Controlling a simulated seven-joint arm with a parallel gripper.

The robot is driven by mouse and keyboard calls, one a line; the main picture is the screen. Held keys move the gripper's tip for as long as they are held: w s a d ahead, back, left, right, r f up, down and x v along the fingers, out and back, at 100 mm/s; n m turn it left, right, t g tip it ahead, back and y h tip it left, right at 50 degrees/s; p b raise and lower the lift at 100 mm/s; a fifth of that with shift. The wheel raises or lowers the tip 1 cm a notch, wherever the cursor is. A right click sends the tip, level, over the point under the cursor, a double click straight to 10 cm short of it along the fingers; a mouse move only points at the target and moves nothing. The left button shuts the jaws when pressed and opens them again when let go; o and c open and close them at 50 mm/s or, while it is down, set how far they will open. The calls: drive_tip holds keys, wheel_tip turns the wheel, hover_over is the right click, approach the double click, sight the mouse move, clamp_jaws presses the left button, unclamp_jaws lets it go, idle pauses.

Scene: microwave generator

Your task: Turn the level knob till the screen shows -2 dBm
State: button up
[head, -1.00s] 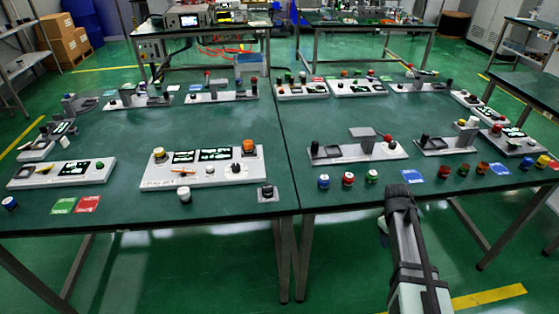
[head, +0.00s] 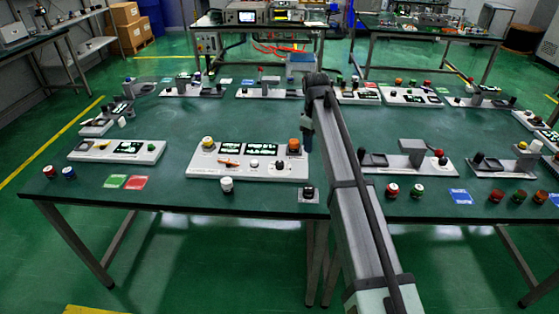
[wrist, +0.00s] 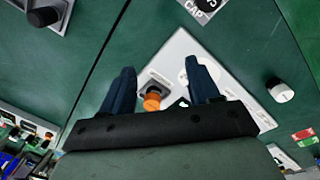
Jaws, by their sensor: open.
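The white generator panel (head: 212,172) lies on the green table, left of my arm in the head view. It carries two dark screens with white characters (head: 261,149), too small to read. A yellow knob (head: 208,142) is at its left and an orange knob (head: 294,146) at its right. A small white knob (head: 255,164) and a dark-topped knob (head: 280,165) sit below the screens; I cannot tell which is the level knob. My gripper (wrist: 163,70) is open and empty above the panel's right end. The orange knob shows between its fingers in the wrist view (wrist: 152,101); my gripper hides part of the panel.
A loose white knob (head: 226,184) and a dark knob on a small base (head: 309,194) stand in front of the panel. A lever unit (head: 405,158) and several coloured knobs are to the right. Green and red cards (head: 136,182) lie at the left front.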

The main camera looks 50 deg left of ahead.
wheel_tip(320, 180, up, 3)
drive_tip(key=n, duration=0.1)
hover_over(279, 163)
drive_tip(key=shift+g, duration=0.4)
wheel_tip(279, 163, down, 14)
drive_tip(key=shift+a+r, duration=0.1)
drive_tip(key=shift+r, duration=0.1)
drive_tip(key=shift+c, duration=0.4)
drive_tip(key=c, duration=1)
drive_tip(key=shift+o, duration=0.2)
